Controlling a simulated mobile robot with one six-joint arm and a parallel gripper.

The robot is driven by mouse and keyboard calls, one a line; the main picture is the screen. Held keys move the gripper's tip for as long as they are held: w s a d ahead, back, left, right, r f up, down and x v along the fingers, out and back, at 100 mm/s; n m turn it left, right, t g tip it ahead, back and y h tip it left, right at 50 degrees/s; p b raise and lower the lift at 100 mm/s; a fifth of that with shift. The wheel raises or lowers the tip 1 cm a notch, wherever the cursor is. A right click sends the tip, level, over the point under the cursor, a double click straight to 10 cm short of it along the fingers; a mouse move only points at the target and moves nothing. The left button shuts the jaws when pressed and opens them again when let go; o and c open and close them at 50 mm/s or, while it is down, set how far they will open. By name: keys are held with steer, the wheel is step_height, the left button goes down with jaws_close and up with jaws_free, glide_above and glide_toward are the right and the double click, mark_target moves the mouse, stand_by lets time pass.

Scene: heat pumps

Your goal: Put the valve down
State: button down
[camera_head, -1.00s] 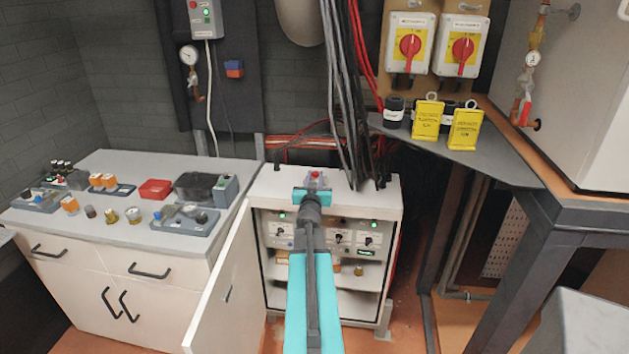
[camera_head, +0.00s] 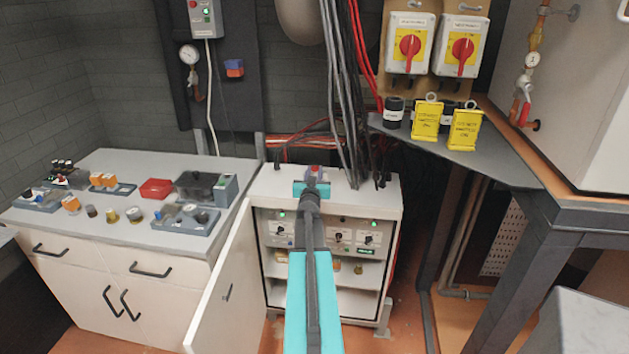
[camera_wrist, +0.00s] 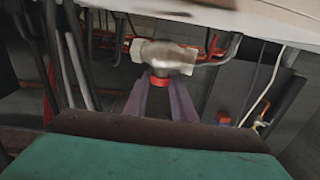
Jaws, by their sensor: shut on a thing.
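The valve (camera_wrist: 165,57) is a pale metal body with a red collar below it. In the wrist view it sits between the two fingers of my gripper (camera_wrist: 160,92), which is shut on it. In the head view my gripper (camera_head: 313,179) is at the top of the open white cabinet, near its front edge. Only a small red and grey bit of the valve (camera_head: 315,169) shows there past my gripper. I cannot tell whether the valve touches the cabinet top.
The white cabinet (camera_head: 275,181) has its door open to the left. Dark cables run down behind it. A grey-topped counter (camera_head: 110,165) with several small parts stands at left. A grey shelf (camera_head: 490,166) with yellow padlock-like tags (camera_head: 426,118) is at right.

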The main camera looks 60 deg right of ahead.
steer(key=shift+f, duration=1.7)
steer(key=shift+f, duration=0.1)
steer(key=c, duration=1.5)
jaws_free()
steer(key=shift+b+v, duration=1.05)
steer(key=shift+v, duration=4.95)
steer(key=shift+s, duration=0.15)
